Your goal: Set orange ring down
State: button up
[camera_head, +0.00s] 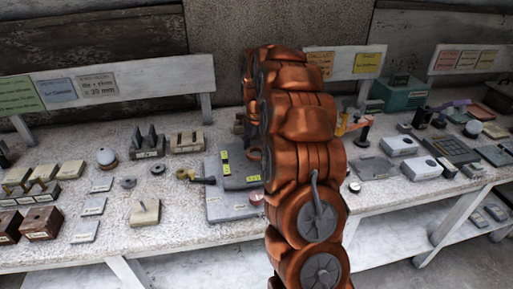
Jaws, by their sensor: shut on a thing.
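My copper-coloured arm rises through the middle of the view and reaches over the table. My gripper is not visible; the arm hides the area behind it. I cannot pick out the orange ring with certainty. A small reddish-orange curved piece (254,155) shows at the arm's left edge, partly covered; I cannot tell whether it is the ring. An orange upright piece (342,124) stands just right of the arm, beside a black peg on a round base (363,132).
A teal box (402,97) stands at the back right.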

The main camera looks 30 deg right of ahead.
jog(key=shift+f, duration=0.4)
jog(key=o, duration=1)
jog(key=shift+r, duration=0.1)
jog(key=shift+r+p, duration=0.3)
jog(key=shift+r, duration=1.65)
